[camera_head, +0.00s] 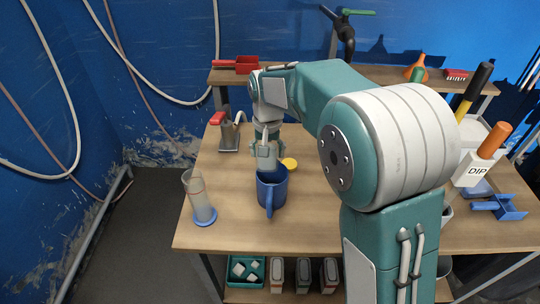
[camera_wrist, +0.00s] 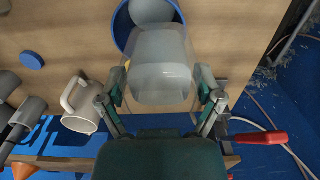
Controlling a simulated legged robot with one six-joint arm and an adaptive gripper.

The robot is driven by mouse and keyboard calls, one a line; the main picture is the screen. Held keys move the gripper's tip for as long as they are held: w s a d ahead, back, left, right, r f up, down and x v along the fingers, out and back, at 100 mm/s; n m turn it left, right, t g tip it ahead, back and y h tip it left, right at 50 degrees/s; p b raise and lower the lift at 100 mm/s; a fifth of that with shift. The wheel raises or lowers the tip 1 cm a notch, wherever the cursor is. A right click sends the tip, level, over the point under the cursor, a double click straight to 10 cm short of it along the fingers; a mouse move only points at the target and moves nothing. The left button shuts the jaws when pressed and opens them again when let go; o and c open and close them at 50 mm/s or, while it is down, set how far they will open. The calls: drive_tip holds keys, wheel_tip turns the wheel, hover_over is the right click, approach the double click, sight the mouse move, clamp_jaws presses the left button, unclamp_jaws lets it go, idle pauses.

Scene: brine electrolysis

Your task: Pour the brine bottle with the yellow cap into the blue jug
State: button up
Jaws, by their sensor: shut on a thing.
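The blue jug (camera_head: 271,192) stands on the wooden table, its handle towards the front; its rim also shows in the wrist view (camera_wrist: 121,28). My gripper (camera_head: 267,150) is just above and behind the jug's mouth. It is shut on a clear, pale bottle (camera_wrist: 160,68), which overlaps the jug's rim in the wrist view. A grey round shape shows inside the jug, but I cannot tell what it is. The bottle's tilt and any flow of liquid are unclear. A yellow disc (camera_head: 289,164), seemingly a cap, lies on the table just right of the jug.
A clear cylinder with a blue base (camera_head: 203,213) stands left of the jug. A red-handled metal thing (camera_head: 229,132) stands at the back left. A white mug (camera_wrist: 80,105) and a blue disc (camera_wrist: 32,60) show in the wrist view.

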drive_tip(key=shift+d, duration=0.2)
drive_tip(key=a+y, duration=0.2)
drive_tip(key=shift+f+y, duration=0.35)
drive_tip(key=shift+y, duration=0.05)
drive_tip(key=y, duration=0.3)
drive_tip(key=shift+d+f, duration=0.15)
drive_tip(key=shift+f, duration=0.05)
drive_tip(key=shift+f+y, duration=0.2)
drive_tip(key=shift+y, duration=0.5)
drive_tip(key=shift+a+f+y, duration=0.2)
drive_tip(key=shift+a+y, duration=0.45)
drive_tip(key=shift+y, duration=0.25)
drive_tip(key=shift+d+f+y, duration=0.15)
drive_tip(key=shift+d+y, duration=0.05)
drive_tip(key=shift+y, duration=0.4)
drive_tip(key=shift+f+y, duration=0.25)
drive_tip(key=shift+y, duration=0.65)
drive_tip(key=y, duration=0.1)
drive_tip(key=r+y, duration=0.1)
drive_tip(key=y, duration=0.3)
drive_tip(key=shift+d+r+t, duration=0.1)
drive_tip(key=shift+r+t, duration=0.2)
drive_tip(key=y, duration=0.2)
drive_tip(key=r+y, duration=0.1)
drive_tip(key=shift+d+r+y, duration=0.1)
drive_tip(key=shift+d+y, duration=0.2)
drive_tip(key=shift+y, duration=0.1)
